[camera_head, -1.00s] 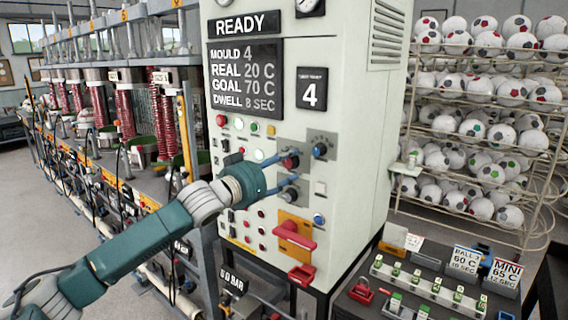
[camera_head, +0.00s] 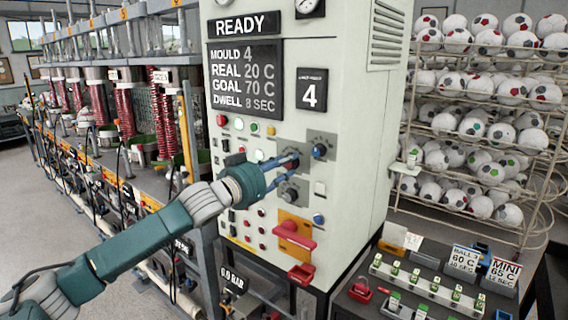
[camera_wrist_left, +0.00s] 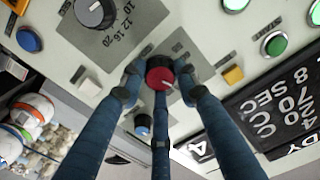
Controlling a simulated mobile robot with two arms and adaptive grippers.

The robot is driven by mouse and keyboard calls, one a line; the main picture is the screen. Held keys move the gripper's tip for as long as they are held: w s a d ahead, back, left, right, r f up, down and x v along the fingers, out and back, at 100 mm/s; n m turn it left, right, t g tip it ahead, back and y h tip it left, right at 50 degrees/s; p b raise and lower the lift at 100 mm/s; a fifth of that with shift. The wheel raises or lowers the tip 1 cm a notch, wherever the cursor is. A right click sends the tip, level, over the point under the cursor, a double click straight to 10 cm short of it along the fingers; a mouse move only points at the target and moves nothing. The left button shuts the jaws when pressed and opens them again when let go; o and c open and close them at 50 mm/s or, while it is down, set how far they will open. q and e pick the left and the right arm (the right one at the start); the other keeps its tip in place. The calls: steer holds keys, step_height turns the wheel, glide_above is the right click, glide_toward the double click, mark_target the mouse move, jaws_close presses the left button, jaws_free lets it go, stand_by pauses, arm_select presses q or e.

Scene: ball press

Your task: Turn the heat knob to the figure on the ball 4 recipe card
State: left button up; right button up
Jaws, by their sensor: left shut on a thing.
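The red heat knob (camera_wrist_left: 160,73) is on the control cabinet's front and has a pale pointer line. My left gripper (camera_head: 286,170) is shut on it, with blue fingers around its rim; the knob is partly hidden in the head view (camera_head: 291,162). The display (camera_head: 245,79) reads MOULD 4, REAL 20 C, GOAL 70 C, DWELL 8 SEC. The recipe card (camera_head: 464,261) at lower right appears to read BALL 4, 60 C; its small last line looks like 10 SEC. My right gripper is out of view.
A dark knob (camera_wrist_left: 96,12) with a 10, 12, 16, 20 scale sits close to the fingers. A blue knob (camera_head: 319,151) and a yellow button (camera_wrist_left: 233,75) are also near. A red handle (camera_head: 294,236) juts out below. A MINI card (camera_head: 503,271) stands beside the recipe card.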

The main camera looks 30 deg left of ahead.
arm_select(q)
steer(key=m, duration=0.1)
steer(key=m+p, duration=0.1)
steer(key=m, duration=0.2)
steer(key=shift+f+p, duration=0.25)
steer(key=shift+p, duration=0.1)
steer(key=shift+m+p, duration=0.45)
steer(key=shift+m, duration=1.25)
steer(key=shift+f, duration=0.1)
steer(key=o, duration=1.1)
steer(key=shift+o, duration=0.3)
steer(key=shift+a, duration=0.15)
